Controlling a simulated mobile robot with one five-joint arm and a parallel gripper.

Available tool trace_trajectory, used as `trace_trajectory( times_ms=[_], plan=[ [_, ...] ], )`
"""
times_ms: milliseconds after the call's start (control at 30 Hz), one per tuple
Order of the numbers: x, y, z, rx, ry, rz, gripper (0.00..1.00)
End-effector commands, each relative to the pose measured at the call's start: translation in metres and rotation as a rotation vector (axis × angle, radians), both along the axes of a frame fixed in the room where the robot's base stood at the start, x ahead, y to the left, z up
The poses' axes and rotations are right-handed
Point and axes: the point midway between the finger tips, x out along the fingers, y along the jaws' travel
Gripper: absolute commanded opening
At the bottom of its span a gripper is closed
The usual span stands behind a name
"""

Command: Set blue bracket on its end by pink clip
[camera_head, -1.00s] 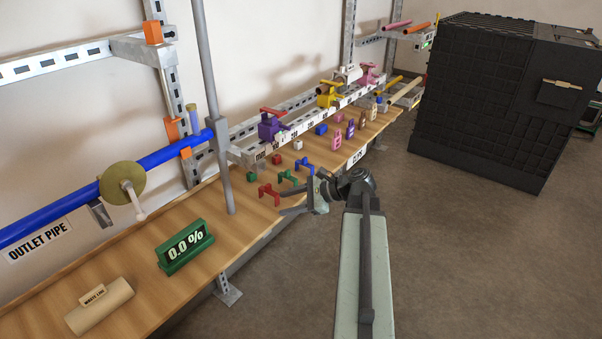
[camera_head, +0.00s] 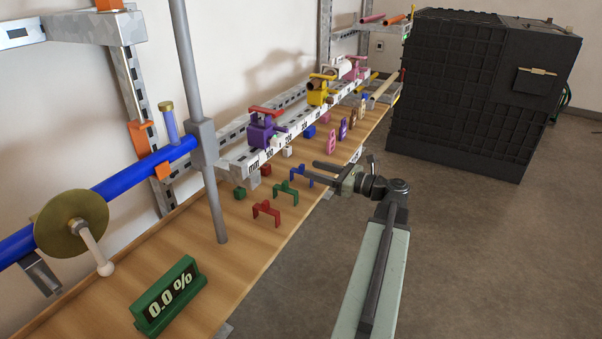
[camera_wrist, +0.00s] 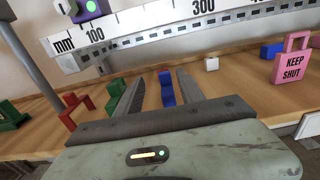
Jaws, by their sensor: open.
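The blue bracket (camera_head: 301,173) is a small U-shaped piece on the wooden bench near its front edge. In the wrist view the blue bracket (camera_wrist: 166,88) shows between my two fingers, apart from both as far as I can tell. My gripper (camera_head: 317,172) is open and empty, reaching in over the bench edge at the bracket; the wrist view shows the fingers (camera_wrist: 160,76) spread. A pink clamp-like piece (camera_head: 353,69) sits far along the white scale rail. A pink padlock-shaped tag (camera_head: 332,141) stands on the bench beyond the bracket.
A green bracket (camera_head: 285,190) and a red bracket (camera_head: 266,211) stand left of the blue one. Purple (camera_head: 262,131) and yellow (camera_head: 320,91) clamps sit on the rail. A grey post (camera_head: 207,170) rises at left. A black crate (camera_head: 462,95) stands beyond the bench.

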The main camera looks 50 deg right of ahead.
Motion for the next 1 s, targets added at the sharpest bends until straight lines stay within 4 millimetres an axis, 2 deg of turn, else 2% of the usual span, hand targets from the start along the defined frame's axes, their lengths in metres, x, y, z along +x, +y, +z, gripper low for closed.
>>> trace_trajectory(
  times_ms=[233, 500, 700, 733, 800, 900, 1000],
  plan=[
    [0.011, -0.002, -0.001, -0.001, 0.001, -0.008, 0.45],
    [0.052, 0.005, -0.003, -0.001, 0.001, -0.01, 0.45],
    [0.054, 0.005, -0.003, -0.001, 0.001, -0.012, 0.45],
    [0.054, 0.005, -0.003, -0.001, 0.001, -0.013, 0.43],
    [0.054, 0.005, -0.003, -0.001, 0.001, -0.013, 0.23],
    [0.054, 0.005, -0.003, -0.001, 0.001, -0.013, 0.0],
    [0.054, 0.005, -0.003, -0.001, 0.001, -0.013, 0.0]
  ],
)
